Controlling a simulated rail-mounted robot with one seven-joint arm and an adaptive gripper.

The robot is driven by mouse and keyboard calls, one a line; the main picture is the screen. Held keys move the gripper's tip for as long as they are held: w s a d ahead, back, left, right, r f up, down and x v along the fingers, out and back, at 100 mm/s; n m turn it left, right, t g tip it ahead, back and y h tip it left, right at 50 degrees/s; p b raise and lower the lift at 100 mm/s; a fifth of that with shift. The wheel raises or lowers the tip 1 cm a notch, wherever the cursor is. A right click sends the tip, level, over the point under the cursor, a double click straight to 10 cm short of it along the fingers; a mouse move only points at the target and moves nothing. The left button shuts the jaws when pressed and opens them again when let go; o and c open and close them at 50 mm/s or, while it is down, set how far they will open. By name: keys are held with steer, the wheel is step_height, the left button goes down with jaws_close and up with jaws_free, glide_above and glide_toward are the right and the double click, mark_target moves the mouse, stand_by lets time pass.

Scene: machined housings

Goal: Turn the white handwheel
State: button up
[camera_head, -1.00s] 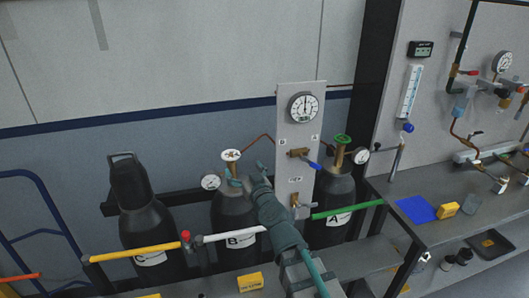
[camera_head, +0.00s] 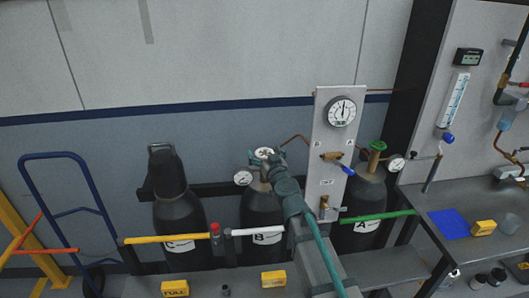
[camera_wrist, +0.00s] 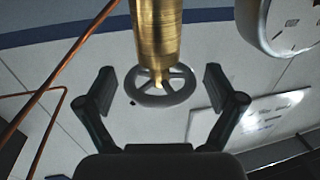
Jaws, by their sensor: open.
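The white handwheel (camera_head: 264,152) sits on top of the valve of gas cylinder B (camera_head: 262,210). My gripper (camera_head: 266,158) is at the wheel and partly covers it in the head view. In the wrist view the wheel (camera_wrist: 160,99) looks grey in shade, with spokes and a brass valve body (camera_wrist: 157,35) running from it. My gripper (camera_wrist: 158,84) is open, with one finger on each side of the wheel. Gaps show between both fingers and the rim, so it is not gripped.
A round gauge (camera_head: 243,178) and copper pipe (camera_head: 297,138) are close to the valve. The grey panel (camera_head: 323,120) stands right of it. Cylinder A's green handwheel (camera_head: 378,146) is farther right. A white-and-yellow rail (camera_head: 240,232) runs in front of the cylinders.

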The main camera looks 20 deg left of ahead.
steer(key=shift+c, duration=0.2)
steer(key=c, duration=1.1)
steer(key=m+t+h+p, duration=0.1)
steer(key=p, duration=0.2)
steer(key=shift+a+r+p, duration=0.1)
steer(key=shift+r+p, duration=0.05)
steer(key=shift+p, duration=0.15)
steer(key=m+t+h+p, duration=0.2)
steer(key=m+h, duration=0.1)
steer(key=h, duration=0.1)
steer(key=shift+a+h, duration=0.1)
steer(key=shift+h, duration=0.3)
steer(key=m+h, duration=0.1)
steer(key=h, duration=0.1)
steer(key=m+h, duration=0.2)
steer(key=h, duration=0.1)
steer(key=shift+w+a+m+t, duration=0.1)
steer(key=shift+w+m+t, duration=0.05)
steer(key=shift+m+t, duration=0.2)
steer(key=shift+d+m+h, duration=0.1)
steer(key=shift+m+h, duration=0.8)
steer(key=shift+h, duration=0.55)
steer(key=shift+d+m+h, duration=0.1)
steer(key=shift+m+h, duration=0.75)
steer(key=shift+h, duration=0.6)
steer(key=shift+g, duration=0.45)
